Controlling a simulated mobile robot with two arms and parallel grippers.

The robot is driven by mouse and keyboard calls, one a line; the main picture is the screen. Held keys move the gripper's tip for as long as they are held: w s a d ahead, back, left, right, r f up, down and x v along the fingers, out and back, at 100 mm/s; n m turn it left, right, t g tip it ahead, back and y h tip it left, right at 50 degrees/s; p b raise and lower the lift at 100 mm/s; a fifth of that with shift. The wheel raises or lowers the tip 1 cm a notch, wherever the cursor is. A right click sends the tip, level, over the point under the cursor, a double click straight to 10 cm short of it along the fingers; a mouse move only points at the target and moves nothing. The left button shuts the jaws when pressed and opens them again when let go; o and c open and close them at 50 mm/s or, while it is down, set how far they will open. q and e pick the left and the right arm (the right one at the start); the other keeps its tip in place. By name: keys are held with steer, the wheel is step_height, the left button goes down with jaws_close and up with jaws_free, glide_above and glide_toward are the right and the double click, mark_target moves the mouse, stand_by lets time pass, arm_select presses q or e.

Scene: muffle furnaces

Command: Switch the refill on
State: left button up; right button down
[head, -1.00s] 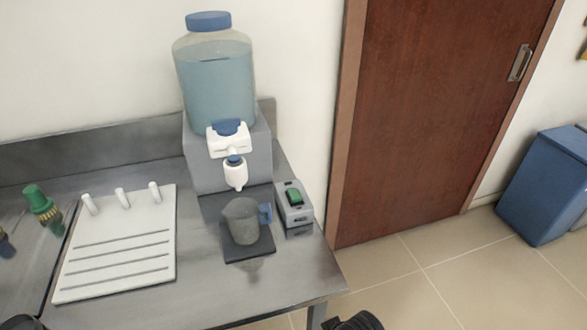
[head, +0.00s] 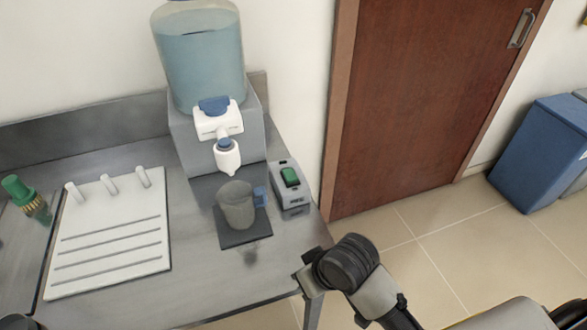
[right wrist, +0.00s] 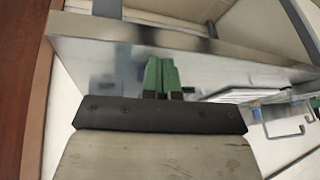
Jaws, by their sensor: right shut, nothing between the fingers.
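A grey switch box (head: 292,197) with a green rocker switch (head: 289,177) on top stands on the steel bench, right of the water dispenser (head: 208,60). I cannot tell the rocker's position. A grey beaker (head: 236,205) with a blue handle stands on a dark pad under the white tap (head: 227,155). My right arm is in front of the bench's right front corner in the head view, apart from the switch box. My right gripper (right wrist: 161,80) shows in the right wrist view, its green fingers shut together and empty. My left gripper is not in view.
A white rack board (head: 112,235) with pegs lies left of the beaker, and a green-capped thing (head: 20,190) is beside it. A brown door (head: 425,100) and a blue bin (head: 545,150) are to the right. The floor before the door is clear.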

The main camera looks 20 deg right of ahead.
steer(key=shift+n+y, duration=0.3)
steer(key=shift+n, duration=0.2)
steer(key=w+a+r, duration=0.1)
steer(key=w, duration=0.1)
steer(key=w+a+r, duration=0.1)
steer(key=w, duration=0.2)
steer(key=w+a+r, duration=0.1)
steer(key=w, duration=0.1)
steer(key=shift+w+a+r, duration=0.15)
steer(key=shift+w+r, duration=0.1)
steer(key=w+r+g, duration=0.1)
steer(key=w+r, duration=0.3)
steer(key=w, duration=0.1)
step_height(320, 180, up, 13)
steer(key=m+h, duration=0.4)
glide_above(293, 177)
steer(key=s, duration=0.3)
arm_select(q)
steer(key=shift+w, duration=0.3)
arm_select(e)
steer(key=shift+w+f, duration=0.2)
steer(key=shift+w, duration=0.05)
steer(key=shift+f, duration=0.1)
